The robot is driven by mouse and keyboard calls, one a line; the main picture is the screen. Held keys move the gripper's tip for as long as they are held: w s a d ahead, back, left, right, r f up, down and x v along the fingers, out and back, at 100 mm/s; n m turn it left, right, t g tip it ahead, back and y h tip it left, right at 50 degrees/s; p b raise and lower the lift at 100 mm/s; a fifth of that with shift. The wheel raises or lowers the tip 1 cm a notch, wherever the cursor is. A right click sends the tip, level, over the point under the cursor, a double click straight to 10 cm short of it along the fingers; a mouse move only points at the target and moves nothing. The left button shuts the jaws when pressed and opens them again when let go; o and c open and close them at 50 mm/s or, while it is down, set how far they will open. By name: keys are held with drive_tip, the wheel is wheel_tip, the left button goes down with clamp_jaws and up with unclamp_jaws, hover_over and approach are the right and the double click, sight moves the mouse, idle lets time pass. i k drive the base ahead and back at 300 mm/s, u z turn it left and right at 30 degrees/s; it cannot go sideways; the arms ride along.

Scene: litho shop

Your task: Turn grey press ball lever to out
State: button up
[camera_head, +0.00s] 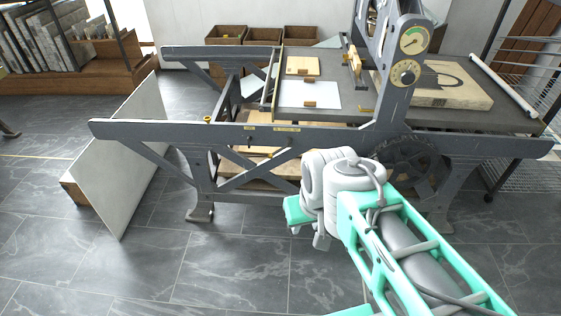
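The grey press (330,137) stands across the middle of the view, with a long side rail facing me. A small dark knob-like part (249,141) sits on this rail under a brass label. It may be the ball lever, but it is too small to tell its setting. My gripper (298,211) is at the end of my green and grey arm, in front of the press and below the rail, right of the small part and apart from it. Its fingers are hidden or too unclear to read.
A pale board (128,155) leans at the press's left end. Two dials, a green-marked one (412,41) and a lower one (405,74), are on the upright. A pale slab (450,88) lies on the bed. A wire rack stands right. The tiled floor (235,265) in front is clear.

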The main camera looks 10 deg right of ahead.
sight(289, 140)
drive_tip(key=u, duration=0.35)
drive_tip(key=i, duration=0.8)
drive_tip(key=u, duration=0.9)
drive_tip(key=i, duration=0.4)
drive_tip(key=u, duration=0.3)
